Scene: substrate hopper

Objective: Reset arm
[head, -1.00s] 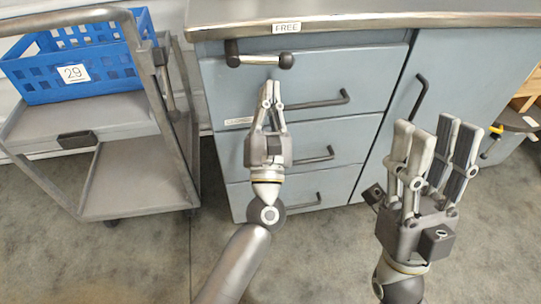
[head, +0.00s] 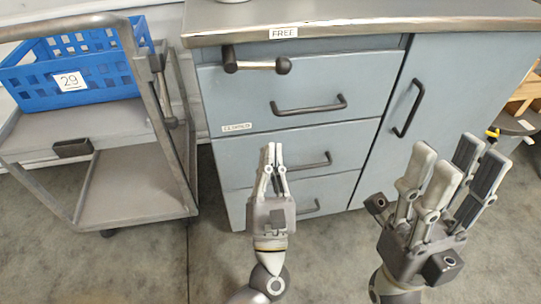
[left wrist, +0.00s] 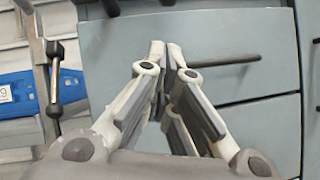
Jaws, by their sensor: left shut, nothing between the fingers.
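My left gripper (head: 272,158) is shut and empty, in front of the drawers of a blue-grey cabinet (head: 365,60). In the left wrist view its fingertips (left wrist: 166,50) are together, with a drawer front and a dark bar handle (left wrist: 225,60) behind them. My right gripper (head: 450,165) is at the right of the head view, fingers pointing up and spread apart, with nothing between them. It is in front of the cabinet door and its dark handle (head: 409,108).
A lever with a round knob (head: 282,66) sticks out under the worktop edge, below a "FREE" label (head: 283,32). A grey cart (head: 130,180) at the left carries a blue crate (head: 70,75) marked 29. Bare floor (head: 130,270) lies in front.

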